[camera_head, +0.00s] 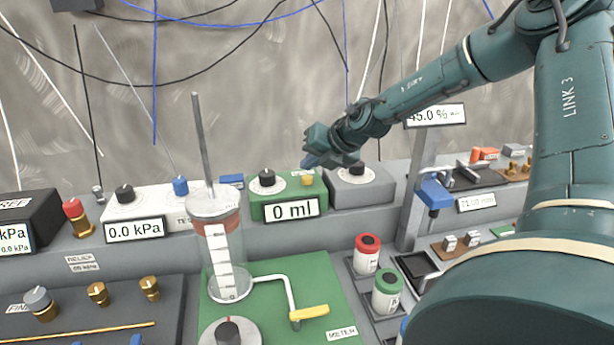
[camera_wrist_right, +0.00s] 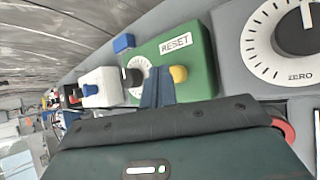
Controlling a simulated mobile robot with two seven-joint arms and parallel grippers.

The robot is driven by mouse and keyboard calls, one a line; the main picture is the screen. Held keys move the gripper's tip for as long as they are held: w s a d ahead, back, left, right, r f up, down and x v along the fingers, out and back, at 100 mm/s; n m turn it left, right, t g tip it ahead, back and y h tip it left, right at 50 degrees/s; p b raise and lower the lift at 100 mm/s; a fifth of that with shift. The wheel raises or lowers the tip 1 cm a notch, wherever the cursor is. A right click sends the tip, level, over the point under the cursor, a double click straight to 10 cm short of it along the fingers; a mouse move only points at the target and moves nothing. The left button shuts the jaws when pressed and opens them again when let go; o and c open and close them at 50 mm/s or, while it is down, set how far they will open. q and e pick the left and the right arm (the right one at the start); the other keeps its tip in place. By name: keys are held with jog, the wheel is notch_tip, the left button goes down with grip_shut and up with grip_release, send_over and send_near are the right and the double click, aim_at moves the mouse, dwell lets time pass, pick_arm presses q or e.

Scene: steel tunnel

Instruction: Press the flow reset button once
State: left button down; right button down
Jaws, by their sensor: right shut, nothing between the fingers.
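The green flow box (camera_head: 288,188) stands on the back ledge, with a black dial and a display reading "0 ml". Its yellow button (camera_head: 307,180) is on the box's top right. In the right wrist view the same button (camera_wrist_right: 179,74) shows beside a "RESET" label (camera_wrist_right: 176,42). My right gripper (camera_head: 310,161) is shut and empty, just above and behind the button in the head view. In the wrist view its blue fingertips (camera_wrist_right: 157,84) lie just left of the button, over the green box. I cannot tell whether they touch anything. My left gripper is not in view.
A grey box with a zero dial (camera_head: 358,180) stands right of the green box. A white box with a blue knob (camera_head: 181,186) is on the left. A glass cylinder with a tall rod (camera_head: 218,245) stands in front. Cables hang on the back wall.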

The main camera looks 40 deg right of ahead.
aim_at(311, 179)
notch_tip(311, 179, up, 5)
jog(key=p, duration=0.3)
jog(key=shift+f, duration=0.1)
dwell(0.8)
